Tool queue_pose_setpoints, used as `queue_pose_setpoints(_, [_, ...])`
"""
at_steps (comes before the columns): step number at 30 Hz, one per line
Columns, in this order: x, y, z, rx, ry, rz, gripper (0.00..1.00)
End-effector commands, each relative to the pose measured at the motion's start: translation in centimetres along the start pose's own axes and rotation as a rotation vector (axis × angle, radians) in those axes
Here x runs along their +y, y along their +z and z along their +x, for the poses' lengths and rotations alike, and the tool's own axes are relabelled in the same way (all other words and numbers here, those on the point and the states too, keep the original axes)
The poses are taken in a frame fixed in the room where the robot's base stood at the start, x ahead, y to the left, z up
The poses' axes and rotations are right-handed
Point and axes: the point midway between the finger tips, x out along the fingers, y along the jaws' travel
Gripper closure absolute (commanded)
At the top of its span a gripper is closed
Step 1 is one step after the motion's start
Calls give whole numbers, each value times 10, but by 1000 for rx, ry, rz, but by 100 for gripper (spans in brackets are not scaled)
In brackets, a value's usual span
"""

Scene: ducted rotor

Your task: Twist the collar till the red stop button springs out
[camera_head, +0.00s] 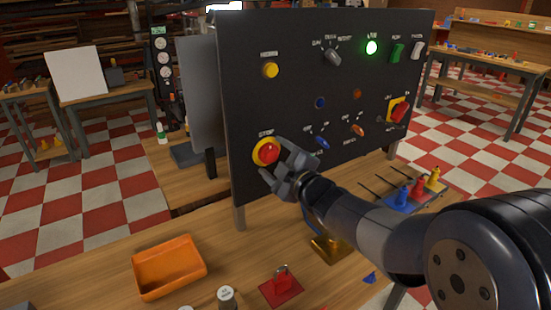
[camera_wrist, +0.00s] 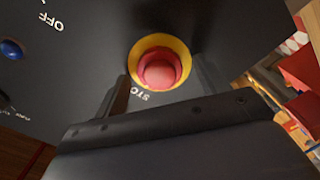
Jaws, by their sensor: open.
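The red stop button (camera_head: 267,151) sits on a yellow ring (camera_head: 257,159) at the lower left of the black panel, under the label STOP. In the wrist view, the red button (camera_wrist: 160,70) and its yellow ring (camera_wrist: 183,47) lie ahead of my gripper. My gripper (camera_head: 286,160) is open, just in front and to the right of the button in the head view. In the wrist view, one finger (camera_wrist: 119,97) shows to the left below the button and the other is dark and hard to make out at right. I cannot tell whether the fingers touch the collar.
The black panel (camera_head: 300,90) also carries a yellow button (camera_head: 271,70), blue and orange switches, a red rotary handle (camera_head: 399,111) and a lit green lamp (camera_head: 371,48).

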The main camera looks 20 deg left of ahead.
Motion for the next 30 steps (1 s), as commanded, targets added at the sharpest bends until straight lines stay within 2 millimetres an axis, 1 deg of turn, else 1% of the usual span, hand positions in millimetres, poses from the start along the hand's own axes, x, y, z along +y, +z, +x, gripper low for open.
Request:
queue_pose_setpoints(7, [0,0,1,0,0,0,30])
queue_pose_setpoints(23, [0,0,0,0,0,0,73])
queue_pose_setpoints(24, [0,0,0,0,0,0,75])
queue_pose_setpoints(30, [0,0,0,0,0,21,75])
